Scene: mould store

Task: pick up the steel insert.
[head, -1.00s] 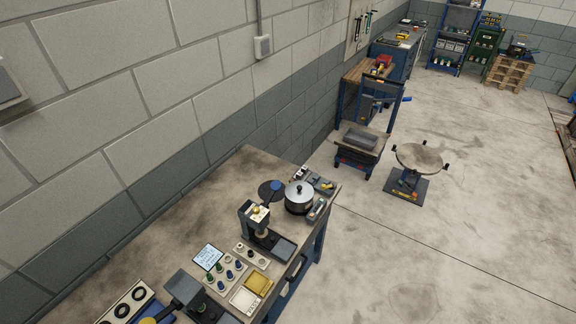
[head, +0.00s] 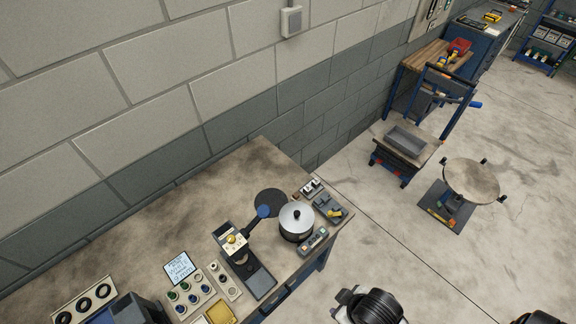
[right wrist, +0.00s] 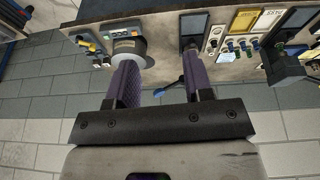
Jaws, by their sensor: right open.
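I cannot pick out the steel insert with certainty; the small pieces on the bench are too small to tell apart. A narrow pale rack (head: 232,292) with small round pieces stands on the bench (head: 130,245), beside a wider pale rack (head: 183,308) of green- and blue-topped pieces. My right gripper (right wrist: 160,58) shows in the right wrist view with its two purple-padded fingers wide apart and nothing between them. It is above the front of the bench, with the pot (right wrist: 128,47) behind its left finger. My left gripper is not in view.
A lever press (head: 258,279) stands next to the racks. A lidded steel pot (head: 296,221), a dark disc (head: 270,203) and a small tool tray (head: 330,208) are at the bench's right end. A cart (head: 406,149) and a round stand (head: 470,180) are on the floor. The bench's back is clear.

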